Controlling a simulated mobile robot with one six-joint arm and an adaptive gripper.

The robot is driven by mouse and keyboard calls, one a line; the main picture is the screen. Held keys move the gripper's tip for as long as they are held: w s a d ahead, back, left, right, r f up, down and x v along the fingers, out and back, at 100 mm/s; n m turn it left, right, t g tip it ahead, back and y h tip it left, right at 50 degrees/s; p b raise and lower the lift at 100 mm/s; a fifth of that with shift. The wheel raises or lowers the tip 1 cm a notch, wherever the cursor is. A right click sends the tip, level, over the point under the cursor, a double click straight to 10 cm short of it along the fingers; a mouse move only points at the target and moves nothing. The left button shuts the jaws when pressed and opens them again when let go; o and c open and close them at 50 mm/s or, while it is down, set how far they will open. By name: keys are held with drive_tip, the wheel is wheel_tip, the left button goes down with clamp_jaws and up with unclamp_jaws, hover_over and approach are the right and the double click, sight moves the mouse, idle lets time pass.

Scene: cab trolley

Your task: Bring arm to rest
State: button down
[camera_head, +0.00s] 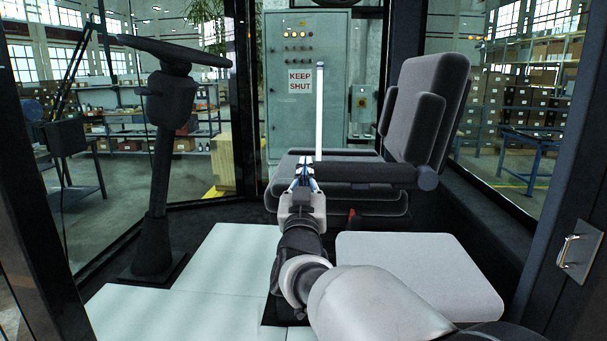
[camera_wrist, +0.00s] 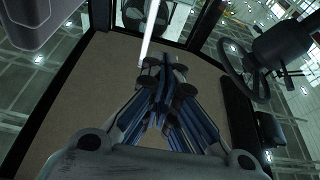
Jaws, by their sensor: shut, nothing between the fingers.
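My gripper (camera_head: 305,176) is in the middle of the head view, at the end of my outstretched arm, in front of the dark seat (camera_head: 416,115). Its fingers point away from the camera and look closed with nothing between them. The gripper also shows in the wrist view (camera_wrist: 163,75), where its blue-sided fingers come together. A white upright pole (camera_head: 320,115) stands behind the gripper in the head view. It also shows near the fingertips in the wrist view (camera_wrist: 149,35). I cannot tell whether the fingers touch it.
The steering column (camera_head: 160,150) with its wheel stands at left. A pale padded block (camera_head: 418,272) lies low at right, beside my arm. Pale floor panels (camera_head: 230,265) are clear. A cabinet with a "KEEP SHUT" sign (camera_head: 301,81) stands beyond the cab. A door handle (camera_head: 567,251) is at right.

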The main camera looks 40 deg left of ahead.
idle(0.3)
drive_tip(key=w+d+f+m+g+h, duration=0.1)
drive_tip(key=w+d+g+h, duration=0.1)
drive_tip(key=d, duration=0.8)
drive_tip(key=w+d+g+h, duration=0.1)
drive_tip(key=d+g+h, duration=0.1)
drive_tip(key=d, duration=0.8)
drive_tip(key=s+d+f+m+g+h, duration=0.1)
drive_tip(key=s+d+f, duration=0.1)
drive_tip(key=d, duration=0.4)
drive_tip(key=s+d+f+g+h, duration=0.1)
drive_tip(key=s+d+f, duration=0.1)
drive_tip(key=d, duration=0.3)
drive_tip(key=s+d+f+m+g+h, duration=0.2)
drive_tip(key=s+d+f, duration=0.6)
drive_tip(key=s+d, duration=0.4)
drive_tip(key=s+d+f+m+g+h, duration=0.3)
drive_tip(key=s+d+f, duration=0.6)
drive_tip(key=s, duration=0.7)
drive_tip(key=d+g+h, duration=0.1)
drive_tip(key=d+g, duration=0.1)
drive_tip(key=d, duration=0.1)
drive_tip(key=shift+g, duration=0.3)
